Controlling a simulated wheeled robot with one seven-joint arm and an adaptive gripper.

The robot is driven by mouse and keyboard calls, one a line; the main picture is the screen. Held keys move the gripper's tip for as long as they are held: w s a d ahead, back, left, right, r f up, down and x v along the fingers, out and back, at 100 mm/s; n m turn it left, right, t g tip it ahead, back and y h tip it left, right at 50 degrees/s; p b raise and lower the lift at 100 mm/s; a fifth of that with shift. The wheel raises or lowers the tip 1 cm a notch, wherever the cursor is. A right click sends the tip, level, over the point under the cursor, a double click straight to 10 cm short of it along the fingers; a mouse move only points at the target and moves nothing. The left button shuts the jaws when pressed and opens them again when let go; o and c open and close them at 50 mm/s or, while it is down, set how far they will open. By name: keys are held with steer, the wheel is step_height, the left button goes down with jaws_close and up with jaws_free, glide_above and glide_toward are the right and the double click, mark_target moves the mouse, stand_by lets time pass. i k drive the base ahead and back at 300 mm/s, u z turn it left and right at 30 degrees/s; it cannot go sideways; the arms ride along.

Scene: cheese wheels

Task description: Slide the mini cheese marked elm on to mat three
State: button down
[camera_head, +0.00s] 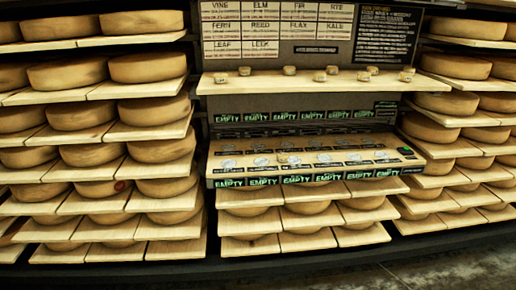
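Several mini cheeses stand apart along the upper wooden shelf (270,85), among them one at the left (220,77), one near the middle (289,70) and one at the right (405,76). Their marks are too small to read, so I cannot tell which is elm. Below, a sloping counter (215,183) carries two rows of pale round spots that look like mats, such as one at the left (230,163). Their numbers are not readable. Small pale shapes near the counter's middle are too small to identify. My gripper is not in view.
A board above the shelf has name cards, including an ELM card (260,10), and a dark text panel (387,38). Green EMPTY labels line the shelf back and counter front. Racks of large cheese wheels (75,113) flank both sides. Bare floor (440,275) shows at the bottom right.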

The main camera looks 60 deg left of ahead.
mark_target(283, 157)
steer(key=u, duration=2.65)
steer(key=i, duration=0.1)
